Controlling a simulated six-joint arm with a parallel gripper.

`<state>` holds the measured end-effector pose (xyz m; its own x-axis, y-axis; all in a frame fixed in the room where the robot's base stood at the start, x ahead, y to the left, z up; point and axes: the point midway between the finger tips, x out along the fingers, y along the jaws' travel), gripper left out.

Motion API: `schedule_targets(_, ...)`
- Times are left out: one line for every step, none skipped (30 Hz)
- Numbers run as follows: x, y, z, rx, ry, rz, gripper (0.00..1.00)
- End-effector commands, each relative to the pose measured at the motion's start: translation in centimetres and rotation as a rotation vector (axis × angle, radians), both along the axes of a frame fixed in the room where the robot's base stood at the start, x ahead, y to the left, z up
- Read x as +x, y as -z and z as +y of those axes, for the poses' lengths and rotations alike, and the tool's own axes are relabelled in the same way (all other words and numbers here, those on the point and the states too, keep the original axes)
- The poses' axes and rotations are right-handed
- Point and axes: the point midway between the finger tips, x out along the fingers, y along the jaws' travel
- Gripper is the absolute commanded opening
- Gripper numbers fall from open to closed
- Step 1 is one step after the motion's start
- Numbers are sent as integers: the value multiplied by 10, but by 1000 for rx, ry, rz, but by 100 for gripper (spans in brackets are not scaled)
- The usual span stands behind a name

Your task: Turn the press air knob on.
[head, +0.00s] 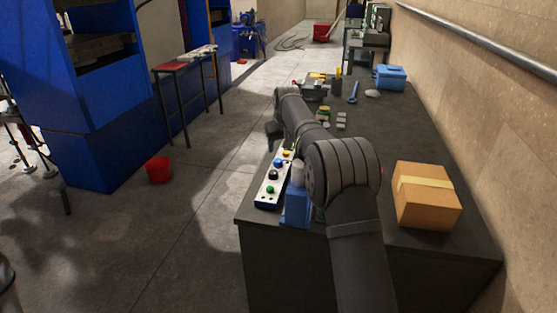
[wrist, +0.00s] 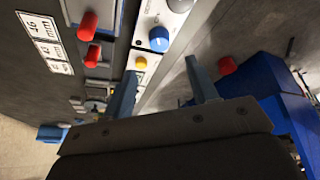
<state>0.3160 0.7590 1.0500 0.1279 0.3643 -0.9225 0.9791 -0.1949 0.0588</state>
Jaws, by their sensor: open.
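A white control panel (head: 262,196) lies along the left edge of the dark bench in the head view, with blue, yellow, black and green controls on it. In the wrist view the panel (wrist: 144,20) carries a round blue knob (wrist: 159,39), a yellow button (wrist: 141,62) and part of a grey round control at the top edge. I cannot read which control is the press air knob.
A cardboard box (head: 427,196) and a blue box (head: 390,77) stand on the bench (head: 400,125). Red-capped items (wrist: 87,26) sit beside the panel in the wrist view. The blue press (head: 105,140) and a red bucket (head: 159,170) stand on the floor to the left.

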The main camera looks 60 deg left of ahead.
Motion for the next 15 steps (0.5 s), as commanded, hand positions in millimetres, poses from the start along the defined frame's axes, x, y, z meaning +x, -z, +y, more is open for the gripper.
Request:
schedule_targets(1, 13, 4, -2, 0, 0, 53)
schedule_targets(2, 18, 7, -2, 0, 0, 53)
schedule_targets(3, 27, 10, -3, 0, 1, 53)
schedule_targets(4, 33, 12, -3, 0, 1, 53)
schedule_targets(5, 39, 15, -2, 0, 0, 53)
schedule_targets(6, 46, 18, -1, 0, 0, 53)
schedule_targets(7, 50, 20, 0, 0, 0, 53)
schedule_targets(7, 56, 22, -1, 0, 0, 53)
schedule_targets(8, 62, 24, -2, 0, 0, 53)
schedule_targets(9, 65, 25, -1, 0, 0, 53)
schedule_targets(9, 68, 27, -1, 0, 0, 53)
schedule_targets(10, 73, 29, -1, 0, 0, 53)
schedule_targets(10, 75, 30, 0, 0, 0, 53)
schedule_targets(11, 77, 31, 0, 0, 0, 53)
schedule_targets(11, 80, 32, 0, 0, 0, 53)
